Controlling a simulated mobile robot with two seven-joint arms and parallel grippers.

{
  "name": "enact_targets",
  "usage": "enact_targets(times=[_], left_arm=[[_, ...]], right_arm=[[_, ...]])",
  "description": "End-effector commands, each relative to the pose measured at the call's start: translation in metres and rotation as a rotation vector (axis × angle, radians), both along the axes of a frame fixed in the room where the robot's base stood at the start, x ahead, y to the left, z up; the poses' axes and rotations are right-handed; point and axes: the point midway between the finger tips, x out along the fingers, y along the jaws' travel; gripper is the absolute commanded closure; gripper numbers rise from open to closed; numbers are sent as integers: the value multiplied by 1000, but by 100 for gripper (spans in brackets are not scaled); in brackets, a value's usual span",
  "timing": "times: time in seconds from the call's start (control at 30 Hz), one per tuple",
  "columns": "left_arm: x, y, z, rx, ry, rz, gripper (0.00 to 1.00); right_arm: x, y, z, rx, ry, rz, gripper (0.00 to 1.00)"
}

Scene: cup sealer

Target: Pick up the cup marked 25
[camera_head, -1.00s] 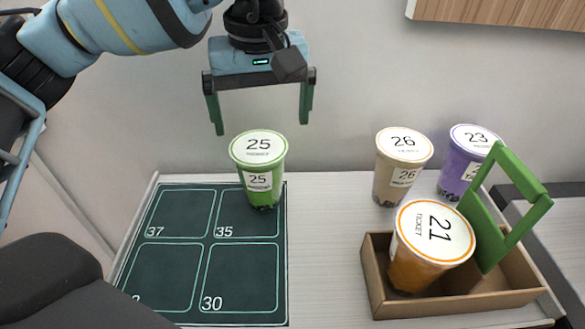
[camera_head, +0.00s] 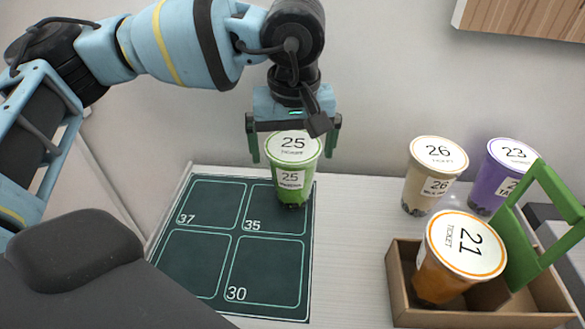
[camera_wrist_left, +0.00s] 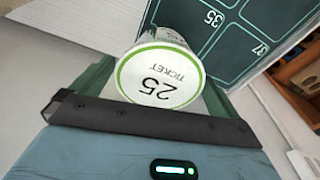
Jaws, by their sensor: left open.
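The green cup marked 25 (camera_head: 292,165) stands upright at the back right of the dark mat (camera_head: 190,232), near the square marked 35. My left gripper (camera_head: 293,150) is directly above it, pointing down, with its open fingers on either side of the cup's lid. In the left wrist view the white lid marked 25 (camera_wrist_left: 160,77) lies between the two green fingers (camera_wrist_left: 158,85). Whether the fingers touch the cup cannot be told. My right gripper is in neither current view.
A beige cup marked 26 (camera_head: 433,177) and a purple cup marked 23 (camera_head: 499,177) stand at the back right. An orange cup marked 21 (camera_head: 455,262) sits in a cardboard carrier (camera_head: 400,285) with a green handle (camera_head: 532,225). The counter between mat and carrier is clear.

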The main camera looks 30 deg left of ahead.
Motion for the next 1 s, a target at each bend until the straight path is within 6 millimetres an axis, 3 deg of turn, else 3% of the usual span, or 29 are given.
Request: enact_targets(times=[0.27,0.83,1.0], left_arm=[[0,0,-3,1,-1,0,0],[0,0,-3,0,0,0,74],[1,0,-2,0,-3,0,75]], right_arm=[[-1,0,-1,-1,1,1,100],[-1,-1,-1,-3,1,2,100],[0,-1,-1,-3,1,2,100]])
